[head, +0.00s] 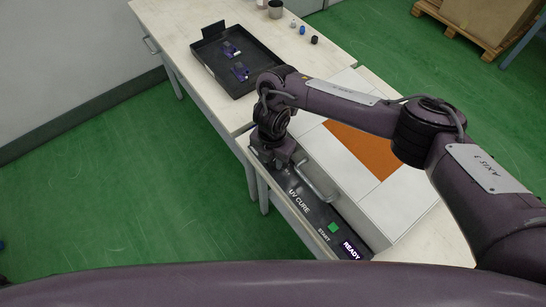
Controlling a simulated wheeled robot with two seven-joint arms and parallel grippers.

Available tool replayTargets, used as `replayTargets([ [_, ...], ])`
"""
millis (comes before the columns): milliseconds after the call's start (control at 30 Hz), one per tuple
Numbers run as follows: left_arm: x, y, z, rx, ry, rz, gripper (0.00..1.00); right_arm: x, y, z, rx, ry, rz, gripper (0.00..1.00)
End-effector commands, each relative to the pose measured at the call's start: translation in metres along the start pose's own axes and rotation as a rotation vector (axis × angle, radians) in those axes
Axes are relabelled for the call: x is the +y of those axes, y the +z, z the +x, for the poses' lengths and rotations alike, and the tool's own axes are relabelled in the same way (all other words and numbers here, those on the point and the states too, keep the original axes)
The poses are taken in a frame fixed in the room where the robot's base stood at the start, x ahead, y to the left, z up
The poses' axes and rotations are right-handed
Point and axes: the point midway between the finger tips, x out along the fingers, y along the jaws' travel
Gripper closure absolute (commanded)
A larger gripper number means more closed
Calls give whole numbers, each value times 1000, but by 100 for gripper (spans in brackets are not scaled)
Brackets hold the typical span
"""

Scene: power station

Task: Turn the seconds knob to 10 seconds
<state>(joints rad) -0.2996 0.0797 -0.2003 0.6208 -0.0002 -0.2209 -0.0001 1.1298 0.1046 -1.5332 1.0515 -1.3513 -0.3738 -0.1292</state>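The UV CURE machine (345,190) stands on the bench, with a white top and an orange window. Its dark front panel (318,216) carries the words UV CURE and START, a green button (333,227) and a lit READY display (350,249). No seconds knob shows; my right gripper covers the far left end of the panel. My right gripper (279,157) points down at that end, close to the panel. Its fingertips are too dark and small to tell whether they are open, or touch anything. My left gripper is not in view.
A metal handle (318,187) stands out from the machine's front beside my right gripper. Green floor is clear at left.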

Motion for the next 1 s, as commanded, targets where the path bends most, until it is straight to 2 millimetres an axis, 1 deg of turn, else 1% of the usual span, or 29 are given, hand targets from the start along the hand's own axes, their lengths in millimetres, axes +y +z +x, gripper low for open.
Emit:
replayTargets([
  [33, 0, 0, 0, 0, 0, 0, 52, 0, 0, 0, -1, 1, 1, 91],
  [67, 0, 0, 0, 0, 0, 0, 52, 0, 0, 0, -1, 1, 1, 95],
  [100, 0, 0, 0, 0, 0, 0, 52, 0, 0, 0, -1, 1, 1, 96],
  [267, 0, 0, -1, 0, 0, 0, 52, 0, 0, 0, 0, 1, 13, 96],
  [467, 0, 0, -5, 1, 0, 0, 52, 0, 0, -1, 2, 1, 83, 96],
  [1000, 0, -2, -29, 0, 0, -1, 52, 0, 0, -3, 9, 1, 488, 96],
])
